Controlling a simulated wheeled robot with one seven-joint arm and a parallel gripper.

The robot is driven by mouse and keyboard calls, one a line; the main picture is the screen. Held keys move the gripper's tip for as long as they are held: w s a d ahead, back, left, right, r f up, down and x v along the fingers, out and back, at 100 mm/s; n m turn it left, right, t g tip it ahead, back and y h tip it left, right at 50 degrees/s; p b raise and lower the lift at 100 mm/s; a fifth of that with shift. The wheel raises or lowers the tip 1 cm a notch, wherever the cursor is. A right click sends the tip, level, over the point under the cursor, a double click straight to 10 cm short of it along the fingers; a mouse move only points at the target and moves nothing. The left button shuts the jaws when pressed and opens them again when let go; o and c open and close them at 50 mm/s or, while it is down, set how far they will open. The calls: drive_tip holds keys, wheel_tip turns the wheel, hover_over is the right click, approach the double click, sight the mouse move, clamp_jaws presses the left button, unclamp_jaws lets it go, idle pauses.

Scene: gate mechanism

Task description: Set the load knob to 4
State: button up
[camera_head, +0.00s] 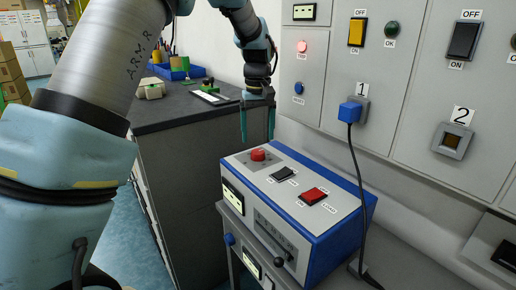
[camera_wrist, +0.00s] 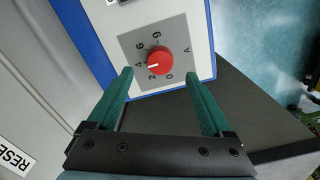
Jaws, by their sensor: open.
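The red load knob (camera_head: 258,154) sits on the top panel of a blue-and-grey box. In the wrist view the knob (camera_wrist: 160,60) is round, on a grey dial plate (camera_wrist: 130,43) with printed numbers. Its white mark points left, close to the 4. My gripper (camera_head: 257,125) hangs above the knob with its fingers pointing down. In the wrist view my gripper (camera_wrist: 158,76) is open; its two green fingers are spread wide, with the knob between and beyond the tips, apparently untouched.
The box (camera_head: 325,231) also carries a black switch (camera_head: 284,174) and a red switch (camera_head: 313,196). A blue plug (camera_head: 350,112) with a hanging black cable is close to its right. A dark bench (camera_head: 185,116) stands behind on the left, and grey wall panels stand behind right.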

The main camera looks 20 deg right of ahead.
sight(258, 151)
wheel_tip(258, 151, up, 5)
drive_tip(key=shift+r+b, duration=0.1)
drive_tip(key=shift+b, duration=0.2)
idle(0.4)
drive_tip(key=w+a+f, duration=0.1)
drive_tip(key=a+f, duration=0.1)
drive_tip(key=a, duration=0.7)
drive_tip(key=a+f, duration=0.2)
drive_tip(key=a, duration=0.7)
drive_tip(key=s+a+f, duration=0.2)
drive_tip(key=s+a, duration=0.4)
drive_tip(key=a, duration=0.3)
drive_tip(key=s+a+f+n+t, duration=0.1)
drive_tip(key=s+a+f, duration=0.2)
drive_tip(key=s+a, duration=0.3)
drive_tip(key=a, duration=0.4)
drive_tip(key=shift+f+t, duration=0.25)
drive_tip(key=shift+t, duration=0.05)
